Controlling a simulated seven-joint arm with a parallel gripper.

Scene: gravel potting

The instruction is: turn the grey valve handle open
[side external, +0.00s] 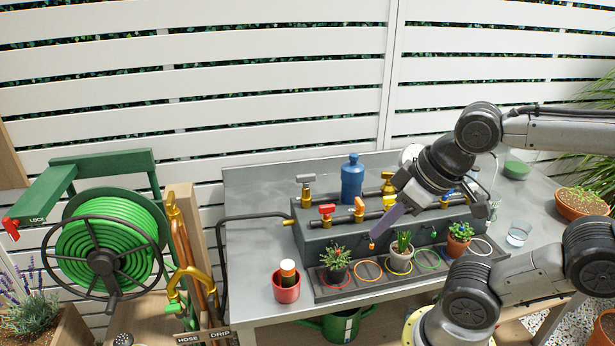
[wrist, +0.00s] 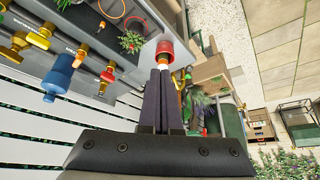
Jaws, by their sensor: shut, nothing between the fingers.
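The grey valve handle (side external: 305,178) sits on a brass valve at the back left of the dark grey manifold block (side external: 312,228), and its bar lies roughly level. In the wrist view I cannot pick it out with certainty. My gripper (side external: 373,236) is in front of the manifold, right of and below the grey handle and well apart from it. Its fingers slant down to the left. In the wrist view the two dark fingers (wrist: 163,75) are together with nothing between them.
Red (side external: 326,210) and orange (side external: 359,206) handles stand near the grey one, with a blue bottle (side external: 352,180) behind. Small potted plants stand on a dark tray (side external: 325,293) in front. A red pot (side external: 286,286) is at the table's front left. A hose reel (side external: 105,250) stands left.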

